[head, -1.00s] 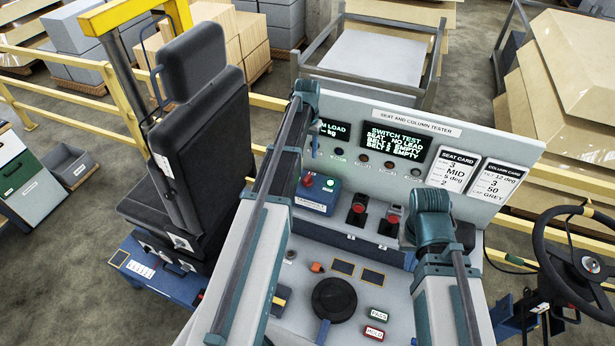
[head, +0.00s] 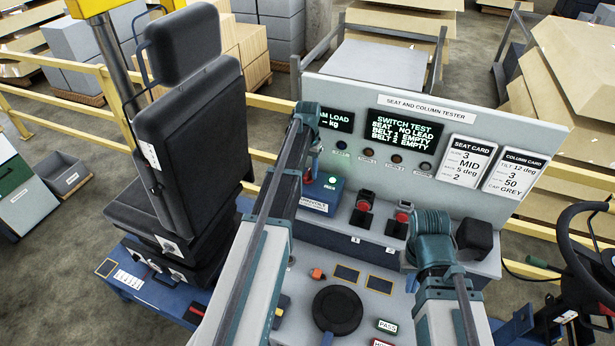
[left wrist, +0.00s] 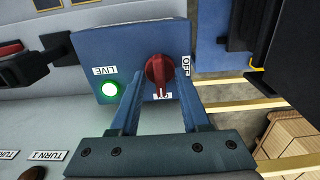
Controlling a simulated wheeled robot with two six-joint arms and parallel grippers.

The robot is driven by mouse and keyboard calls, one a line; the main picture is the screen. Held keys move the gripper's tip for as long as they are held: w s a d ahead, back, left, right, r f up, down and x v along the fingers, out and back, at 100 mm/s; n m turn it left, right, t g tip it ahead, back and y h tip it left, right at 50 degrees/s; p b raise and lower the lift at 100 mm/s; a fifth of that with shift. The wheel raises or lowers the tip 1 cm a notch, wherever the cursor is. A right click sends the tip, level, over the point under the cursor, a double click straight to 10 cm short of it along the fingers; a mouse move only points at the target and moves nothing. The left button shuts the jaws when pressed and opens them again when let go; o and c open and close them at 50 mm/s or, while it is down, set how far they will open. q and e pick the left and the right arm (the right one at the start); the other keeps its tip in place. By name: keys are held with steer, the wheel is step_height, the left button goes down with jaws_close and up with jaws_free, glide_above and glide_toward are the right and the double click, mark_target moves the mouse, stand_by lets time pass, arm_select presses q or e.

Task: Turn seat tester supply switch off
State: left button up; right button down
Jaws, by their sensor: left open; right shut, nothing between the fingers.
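The seat tester supply switch is a red rotary knob (left wrist: 160,70) on a blue box (left wrist: 215,75); in the head view the box (head: 322,196) stands on the console, the knob partly hidden by my left arm. The knob's white mark points toward a partly covered label near my gripper, away from the OFF label (left wrist: 186,67). A green lamp (left wrist: 110,90) beside the LIVE label (left wrist: 104,71) is lit. My left gripper (left wrist: 159,92) is open, its fingers on either side of the knob; contact cannot be told. My right wrist shows in the head view, but its fingers are hidden.
The tester panel (head: 400,180) stands behind the box, its display (head: 402,130) lit. A black seat (head: 190,130) stands left, a steering wheel (head: 575,240) right. A round black knob (head: 337,310) is in front.

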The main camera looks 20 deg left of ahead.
arm_select(q)
steer(key=shift+c, duration=0.2)
jaws_close()
steer(key=shift+n, duration=0.3)
steer(key=n, duration=0.4)
steer(key=shift+n, duration=0.3)
steer(key=n, duration=0.8)
steer(key=shift+n, duration=2.3)
